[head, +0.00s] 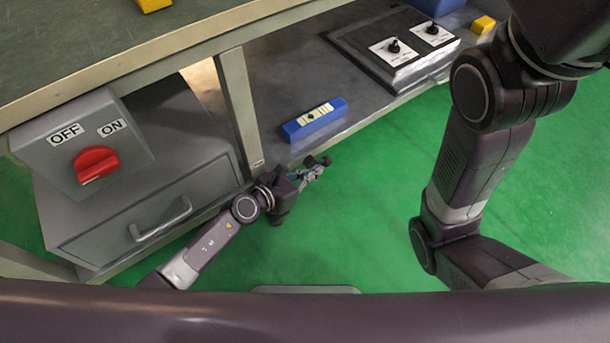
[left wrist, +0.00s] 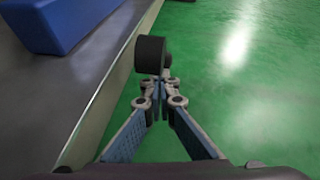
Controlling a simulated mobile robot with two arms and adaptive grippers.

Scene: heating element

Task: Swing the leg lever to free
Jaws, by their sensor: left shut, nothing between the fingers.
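I cannot make out a leg lever in either view. My left gripper (head: 317,165) is low over the green floor, just off the front edge of the lower metal shelf. Its fingers are drawn together with nothing seen between them.
A blue block with a pale label (head: 314,120) lies near the front edge of the lower shelf (head: 285,75). A grey box with a red OFF/ON knob (head: 97,164) sits above a drawer (head: 150,215). A panel with two black knobs (head: 385,65) is farther back. Green floor is open.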

